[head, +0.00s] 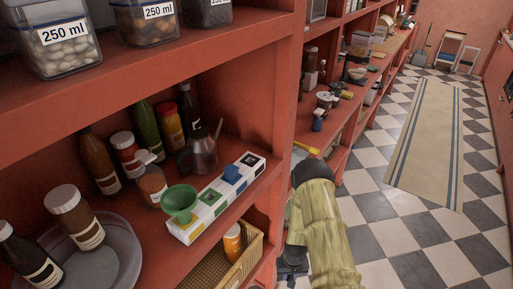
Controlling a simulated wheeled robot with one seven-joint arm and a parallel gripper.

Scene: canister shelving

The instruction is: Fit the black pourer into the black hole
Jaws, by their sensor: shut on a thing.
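A long white block (217,203) with coloured squares lies along the front edge of the middle shelf. A green funnel (180,203) stands at its near end. Behind it along the block come a green square (211,197), a blue piece (233,173) at the blue square, and a black square (250,160) at the far end. The black hole's inside is too small to make out. I cannot pick out the black pourer. My arm shows at the lower right, in front of the shelf, but my gripper and anything in it are out of sight.
A metal oil can (199,155) stands close behind the block. Bottles and jars (150,185) crowd further back. A grey tray (105,265) with bottles is at the left. A wicker basket (222,268) sits below. A shelf upright (278,130) stands right of the block.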

